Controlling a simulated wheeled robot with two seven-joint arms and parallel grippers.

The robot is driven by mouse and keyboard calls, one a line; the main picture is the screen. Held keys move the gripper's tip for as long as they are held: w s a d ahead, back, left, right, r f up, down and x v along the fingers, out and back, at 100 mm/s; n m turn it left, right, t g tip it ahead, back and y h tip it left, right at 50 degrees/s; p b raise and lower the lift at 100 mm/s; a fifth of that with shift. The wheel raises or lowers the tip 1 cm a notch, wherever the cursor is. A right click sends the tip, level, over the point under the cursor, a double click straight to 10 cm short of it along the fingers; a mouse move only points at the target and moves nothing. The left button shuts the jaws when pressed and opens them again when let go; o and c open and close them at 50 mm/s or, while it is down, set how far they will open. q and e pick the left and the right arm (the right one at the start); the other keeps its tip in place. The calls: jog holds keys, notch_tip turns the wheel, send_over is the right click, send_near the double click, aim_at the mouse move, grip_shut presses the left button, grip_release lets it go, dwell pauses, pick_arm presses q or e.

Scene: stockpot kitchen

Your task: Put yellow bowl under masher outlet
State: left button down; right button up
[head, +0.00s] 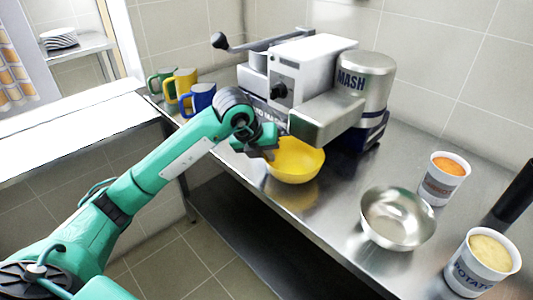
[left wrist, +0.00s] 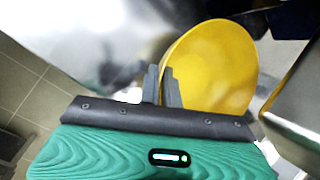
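The yellow bowl (head: 297,162) is at the counter's front edge, just below and in front of the masher's steel outlet box (head: 330,120). My left gripper (head: 268,150) is at the bowl's left rim. In the left wrist view, the two fingers (left wrist: 162,86) of my left gripper are close together, one outside and one inside the yellow bowl (left wrist: 215,65), with the rim pinched between them. Whether the bowl touches the counter is hard to tell. The masher (head: 310,70) has a steel cylinder marked MASH. My right gripper is not in view.
A steel bowl (head: 398,218) stands right of the masher, near tubs of orange (head: 443,180) and pale yellow (head: 482,263) food. Green, yellow and blue mugs (head: 198,99) stand at the counter's left end. Counter between the masher and the steel bowl is clear.

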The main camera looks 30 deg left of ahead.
pick_arm(q)
jog(key=c, duration=2)
grip_release()
jog(key=shift+f, duration=0.1)
jog(key=shift+c, duration=0.2)
jog(key=o, duration=0.4)
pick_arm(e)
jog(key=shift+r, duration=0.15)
pick_arm(q)
jog(key=shift+o, duration=0.2)
jog(key=v, duration=1.2)
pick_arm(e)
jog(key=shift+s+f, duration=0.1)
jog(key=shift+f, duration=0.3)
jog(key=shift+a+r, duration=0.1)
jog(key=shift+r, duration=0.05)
pick_arm(q)
jog(key=shift+s, duration=0.1)
